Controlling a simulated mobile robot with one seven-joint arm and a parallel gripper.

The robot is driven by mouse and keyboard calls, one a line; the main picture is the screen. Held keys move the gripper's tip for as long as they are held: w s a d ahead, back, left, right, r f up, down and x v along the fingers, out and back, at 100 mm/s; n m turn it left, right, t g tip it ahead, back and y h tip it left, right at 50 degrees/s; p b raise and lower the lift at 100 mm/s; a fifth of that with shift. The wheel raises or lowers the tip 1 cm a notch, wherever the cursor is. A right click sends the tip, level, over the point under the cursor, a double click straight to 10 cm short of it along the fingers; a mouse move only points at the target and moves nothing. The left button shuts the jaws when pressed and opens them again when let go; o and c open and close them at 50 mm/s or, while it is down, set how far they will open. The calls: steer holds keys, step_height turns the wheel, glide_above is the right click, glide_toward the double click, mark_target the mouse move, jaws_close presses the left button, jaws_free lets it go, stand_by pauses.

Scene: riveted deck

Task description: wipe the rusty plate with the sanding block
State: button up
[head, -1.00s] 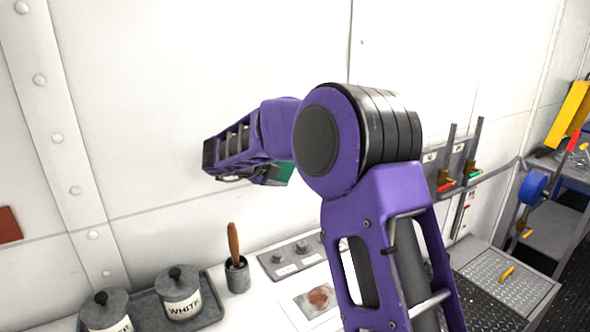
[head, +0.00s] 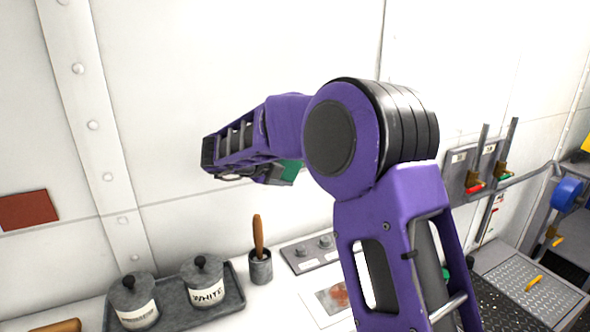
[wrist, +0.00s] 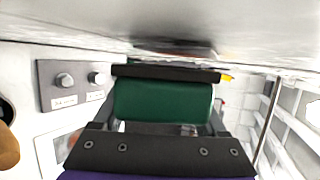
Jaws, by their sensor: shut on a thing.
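The rusty plate (head: 338,294) is a pale square with a reddish-brown patch, lying on the white worktop partly behind my arm. Its edge also shows at the lower left of the wrist view (wrist: 48,152). A green block with a dark strip, which I take for the sanding block (wrist: 162,100), is held in my gripper (wrist: 165,112). In the head view the green of the block (head: 292,172) shows just left of my arm joint, raised above the worktop and apart from the plate. The gripper fingers are mostly hidden there.
A grey tray (head: 236,309) with two lidded canisters (head: 207,282) stands left of the plate. A cup with a wooden-handled tool (head: 260,267) and a knob panel (head: 308,254) stand behind. The white wall rises at the back. Levers (head: 475,170) are at right.

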steer(key=s+d+b, duration=0.1)
steer(key=s+d, duration=0.1)
steer(key=s, duration=0.3)
steer(key=shift+s+d, duration=0.25)
steer(key=shift+d, duration=0.05)
steer(key=s, duration=0.1)
steer(key=s+d, duration=0.1)
steer(key=shift+s+b, duration=0.4)
stand_by(0.6)
